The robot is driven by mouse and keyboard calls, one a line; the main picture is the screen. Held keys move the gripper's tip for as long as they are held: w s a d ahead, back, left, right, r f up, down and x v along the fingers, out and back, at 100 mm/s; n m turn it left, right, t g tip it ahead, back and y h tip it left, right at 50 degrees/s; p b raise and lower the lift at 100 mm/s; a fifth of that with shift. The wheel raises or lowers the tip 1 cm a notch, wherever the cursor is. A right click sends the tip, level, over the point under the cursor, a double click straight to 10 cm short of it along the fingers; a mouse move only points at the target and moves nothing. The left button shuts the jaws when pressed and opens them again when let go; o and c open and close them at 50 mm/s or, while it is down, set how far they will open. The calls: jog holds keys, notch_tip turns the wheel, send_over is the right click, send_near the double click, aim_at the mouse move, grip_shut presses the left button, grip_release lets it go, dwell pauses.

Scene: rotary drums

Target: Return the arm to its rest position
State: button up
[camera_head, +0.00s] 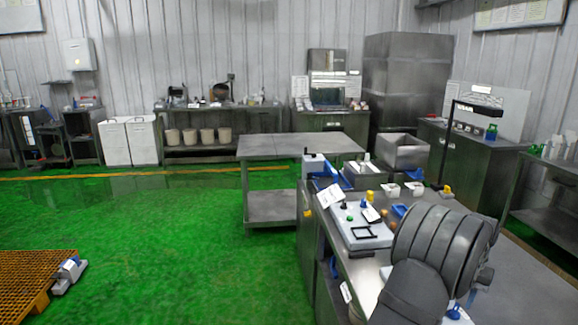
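My gripper does not show in the head view. A large dark grey, ribbed, rounded body fills the lower right, close to the camera. It looks like part of my own arm, but I cannot tell for sure. It hides part of the metal bench (530,262) behind it. No held object can be seen.
A control panel (358,226) with coloured knobs stands on the bench. Yellow-topped and blue items and a steel bin (402,151) are near it. A steel table (300,146) stands behind. Green floor (190,240) is open at left, with an orange pallet (30,280).

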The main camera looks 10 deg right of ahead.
notch_tip(320, 180, down, 2)
jog(key=shift+f, duration=0.2)
jog(key=shift+r, duration=0.15)
notch_tip(320, 180, up, 17)
notch_tip(320, 180, down, 18)
jog(key=shift+r, duration=0.2)
jog(key=shift+r+n, duration=0.15)
jog(key=shift+n, duration=0.35)
notch_tip(320, 180, up, 18)
jog(key=s+d+f+m+t+h, duration=0.1)
jog(key=s+d+f+t+h, duration=0.2)
jog(key=s+f+h, duration=0.5)
jog(key=shift+s+d+f, duration=0.4)
jog(key=shift+s+f, duration=0.35)
jog(key=shift+f, duration=1.1)
